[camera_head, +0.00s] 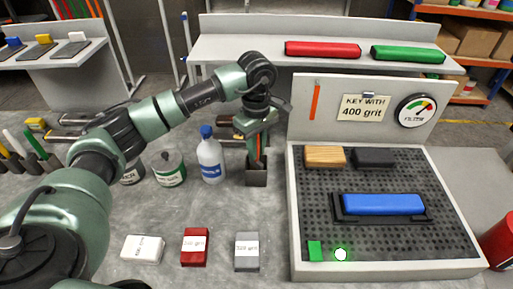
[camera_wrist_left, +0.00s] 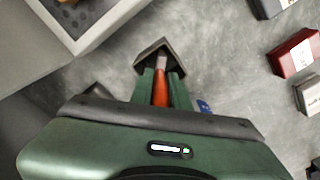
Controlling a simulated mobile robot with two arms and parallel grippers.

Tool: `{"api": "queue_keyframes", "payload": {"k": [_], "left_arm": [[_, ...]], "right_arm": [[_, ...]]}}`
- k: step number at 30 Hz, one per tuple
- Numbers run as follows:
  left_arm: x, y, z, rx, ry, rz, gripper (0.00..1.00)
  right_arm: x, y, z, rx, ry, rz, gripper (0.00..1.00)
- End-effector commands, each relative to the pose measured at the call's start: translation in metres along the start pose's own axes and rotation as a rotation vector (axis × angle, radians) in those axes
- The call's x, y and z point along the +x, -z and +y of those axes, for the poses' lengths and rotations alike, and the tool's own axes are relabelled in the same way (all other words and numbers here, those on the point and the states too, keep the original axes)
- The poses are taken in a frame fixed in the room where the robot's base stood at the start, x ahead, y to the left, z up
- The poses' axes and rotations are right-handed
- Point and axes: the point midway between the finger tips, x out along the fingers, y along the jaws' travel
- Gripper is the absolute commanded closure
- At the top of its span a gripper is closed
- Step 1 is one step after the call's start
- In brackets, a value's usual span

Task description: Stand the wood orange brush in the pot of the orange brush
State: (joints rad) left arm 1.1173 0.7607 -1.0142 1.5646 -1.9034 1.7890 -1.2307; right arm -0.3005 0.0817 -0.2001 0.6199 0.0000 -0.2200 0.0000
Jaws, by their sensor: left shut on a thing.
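My left gripper (camera_head: 257,150) points down over a dark square pot (camera_head: 257,177) on the grey bench. It is shut on the wood orange brush (camera_head: 258,146), which is upright between the fingers. In the left wrist view the brush's orange handle (camera_wrist_left: 160,88) shows between the green fingers, and its pale lower part reaches into the opening of the pot (camera_wrist_left: 148,52). The brush's bottom end is hidden, so I cannot tell if it touches the pot's floor. My right gripper is not in view.
A white bottle with a blue cap (camera_head: 210,157) and a green-labelled can (camera_head: 168,168) stand left of the pot. The spray booth tray (camera_head: 296,220) is close on its right. White, red (camera_head: 194,246) and grey blocks lie in front. Other brushes stand in pots (camera_head: 38,160) far left.

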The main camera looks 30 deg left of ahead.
Motion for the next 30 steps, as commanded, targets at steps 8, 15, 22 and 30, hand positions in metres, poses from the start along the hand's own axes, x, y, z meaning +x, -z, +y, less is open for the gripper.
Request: {"api": "queue_keyframes", "payload": {"k": [8,15,22,30], "left_arm": [[0.004,0.000,0.000,0.000,0.000,0.000,1.00],[0.004,0.000,0.000,0.000,0.000,0.000,0.67],[0.004,0.000,0.000,0.000,0.000,0.000,0.58],[-0.009,0.001,0.001,-0.001,-0.004,0.002,0.58]], "right_arm": [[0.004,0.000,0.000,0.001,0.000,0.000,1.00],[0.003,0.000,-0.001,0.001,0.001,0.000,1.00],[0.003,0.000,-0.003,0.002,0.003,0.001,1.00],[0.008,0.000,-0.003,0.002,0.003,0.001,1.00]]}}
